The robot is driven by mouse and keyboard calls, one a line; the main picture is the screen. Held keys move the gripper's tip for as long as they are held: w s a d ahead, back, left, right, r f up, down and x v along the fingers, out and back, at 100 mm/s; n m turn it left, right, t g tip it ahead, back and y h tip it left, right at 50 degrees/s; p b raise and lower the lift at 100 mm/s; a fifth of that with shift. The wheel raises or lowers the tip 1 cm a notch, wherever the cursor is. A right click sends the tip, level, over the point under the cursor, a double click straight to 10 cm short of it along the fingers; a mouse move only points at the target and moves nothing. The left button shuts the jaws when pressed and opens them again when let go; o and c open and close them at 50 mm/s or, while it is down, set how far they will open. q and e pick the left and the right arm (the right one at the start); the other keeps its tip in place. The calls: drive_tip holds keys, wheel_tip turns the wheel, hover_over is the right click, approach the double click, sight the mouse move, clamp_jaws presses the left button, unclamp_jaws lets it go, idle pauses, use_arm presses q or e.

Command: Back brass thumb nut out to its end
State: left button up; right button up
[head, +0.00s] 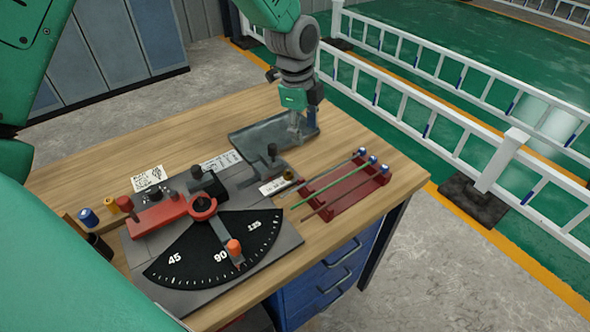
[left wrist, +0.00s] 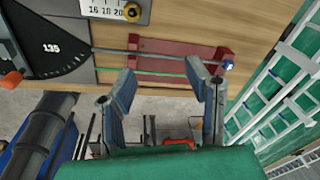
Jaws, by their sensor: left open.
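My right gripper is not in view.
A red rack (head: 352,192) holds a green rod and dark rods with blue ends. The grey tray (head: 262,132) lies behind. A bending plate with a black angle dial (head: 215,245) and orange-tipped lever (head: 234,248) fills the front left. A white fence stands right of the bench.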

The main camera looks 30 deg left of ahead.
sight(288, 173)
use_arm(q)
drive_tip(key=shift+m+g+y, duration=0.5)
drive_tip(key=shift+m, duration=0.2)
drive_tip(key=a+f, duration=0.1)
drive_tip(key=f, duration=0.3)
drive_tip(key=s+f, duration=0.1)
drive_tip(key=f, duration=0.4)
drive_tip(key=s+a+f, duration=0.1)
drive_tip(key=f, duration=0.3)
drive_tip(key=shift+a+f+p, duration=0.3)
drive_tip(key=shift+p, duration=0.1)
drive_tip(key=shift+a+f, duration=0.15)
drive_tip(key=shift+a, duration=0.25)
drive_tip(key=shift+s+a, duration=0.1)
drive_tip(key=shift+a, duration=0.05)
clamp_jaws()
drive_tip(key=shift+d, duration=0.2)
